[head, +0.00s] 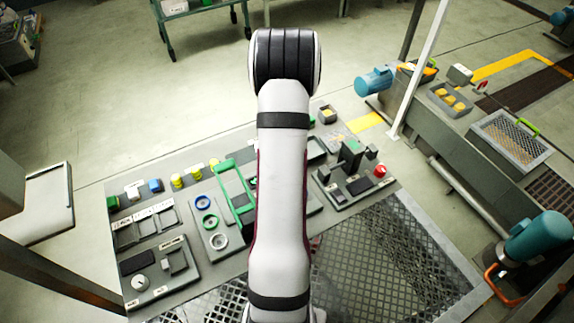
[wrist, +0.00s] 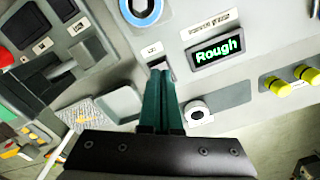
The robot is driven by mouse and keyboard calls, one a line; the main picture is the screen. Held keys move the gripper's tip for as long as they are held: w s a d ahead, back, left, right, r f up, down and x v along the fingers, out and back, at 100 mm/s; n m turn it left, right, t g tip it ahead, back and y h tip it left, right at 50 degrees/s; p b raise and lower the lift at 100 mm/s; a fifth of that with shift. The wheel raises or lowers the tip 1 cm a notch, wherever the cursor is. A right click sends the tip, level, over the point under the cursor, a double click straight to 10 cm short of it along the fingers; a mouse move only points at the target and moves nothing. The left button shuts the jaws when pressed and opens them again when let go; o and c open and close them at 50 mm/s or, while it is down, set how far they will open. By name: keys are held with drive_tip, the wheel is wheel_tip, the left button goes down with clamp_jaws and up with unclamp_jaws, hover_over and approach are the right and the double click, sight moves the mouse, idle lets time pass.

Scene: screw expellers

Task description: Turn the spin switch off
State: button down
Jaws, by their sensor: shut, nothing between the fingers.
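My gripper (wrist: 163,74) shows in the wrist view as two teal fingers pressed together, with nothing between them. The label is too small to read, so I cannot confirm which switch is the spin switch. I cannot tell whether the tips touch the panel. In the head view my arm hides the gripper.
In the wrist view, a display (wrist: 218,48) reading "Rough" and a white round knob (wrist: 197,112) are right of the fingers. Yellow knobs (wrist: 290,81) are farther right, and a blue ring (wrist: 142,9) is above. The head view shows a control table (head: 185,285) with several parts.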

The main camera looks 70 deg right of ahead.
drive_tip(key=shift+f, duration=0.9)
idle(0.4)
drive_tip(key=shift+r, duration=3.55)
